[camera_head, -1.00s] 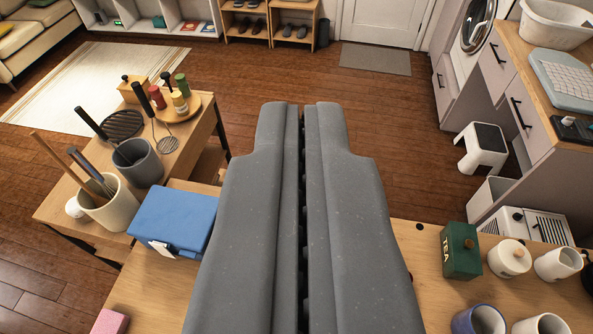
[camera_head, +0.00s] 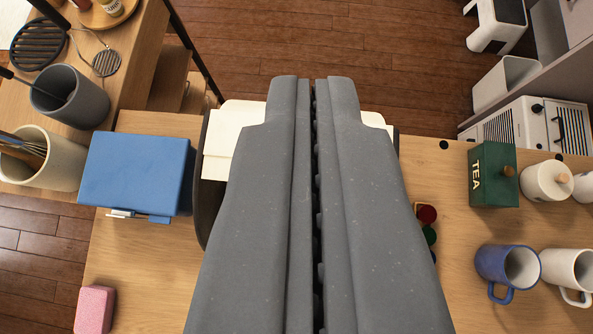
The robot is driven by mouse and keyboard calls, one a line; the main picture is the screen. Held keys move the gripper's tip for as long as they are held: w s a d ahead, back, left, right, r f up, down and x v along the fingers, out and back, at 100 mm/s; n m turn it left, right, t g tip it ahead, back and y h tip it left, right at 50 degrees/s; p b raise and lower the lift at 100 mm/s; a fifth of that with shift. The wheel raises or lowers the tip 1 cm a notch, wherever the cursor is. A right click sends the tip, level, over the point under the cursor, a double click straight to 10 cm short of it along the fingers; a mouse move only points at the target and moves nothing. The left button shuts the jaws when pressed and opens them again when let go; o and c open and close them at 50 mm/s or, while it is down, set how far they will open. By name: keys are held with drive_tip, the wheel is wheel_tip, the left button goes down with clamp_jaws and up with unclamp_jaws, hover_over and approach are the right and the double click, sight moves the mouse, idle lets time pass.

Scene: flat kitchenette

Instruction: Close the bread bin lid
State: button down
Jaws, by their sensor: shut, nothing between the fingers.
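My gripper (camera_head: 312,85) is shut and empty. It reaches up the middle of the picture, over the wooden counter. Behind it is a dark container (camera_head: 204,215) with a curved left wall, probably the bread bin. Pale cream flat pieces (camera_head: 220,150) show at its far side, left and right of my fingers. I cannot tell whether they are its lid or something in it. My gripper hides most of the container, so the lid's position and any contact cannot be told.
A blue box (camera_head: 136,170) stands close on the left, with a pink block (camera_head: 94,310) nearer. On the right are small red and green round things (camera_head: 428,214), a green tea tin (camera_head: 493,185), a white jar (camera_head: 547,182) and a blue mug (camera_head: 497,264). Bare counter (camera_head: 150,275) shows at front left.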

drive_tip(key=w+f+g+p, duration=0.1)
drive_tip(key=w+f, duration=0.3)
drive_tip(key=f, duration=0.5)
drive_tip(key=w+f+g+p, duration=0.2)
drive_tip(key=w+f+p, duration=0.2)
drive_tip(key=f, duration=0.5)
drive_tip(key=w+f+m+g+p, duration=0.1)
drive_tip(key=w+f+g+p, duration=0.1)
drive_tip(key=f, duration=0.7)
drive_tip(key=shift+w+d+f+p, duration=0.15)
drive_tip(key=shift+w+p, duration=0.1)
drive_tip(key=shift+w, duration=0.3)
drive_tip(key=shift+w+d+f+p, duration=0.15)
drive_tip(key=shift+w+p, duration=0.1)
drive_tip(key=shift+w, duration=0.25)
drive_tip(key=shift+s+a, duration=0.1)
drive_tip(key=shift+s, duration=0.05)
drive_tip(key=shift+s+a, duration=0.1)
drive_tip(key=shift+s, duration=0.55)
drive_tip(key=shift+s+a+f+p, duration=0.15)
drive_tip(key=shift+s+p, duration=0.1)
drive_tip(key=shift+s, duration=0.3)
drive_tip(key=shift+s+a+f+p, duration=0.15)
drive_tip(key=shift+s+p, duration=0.1)
drive_tip(key=shift+s, duration=0.3)
drive_tip(key=shift+d, duration=0.1)
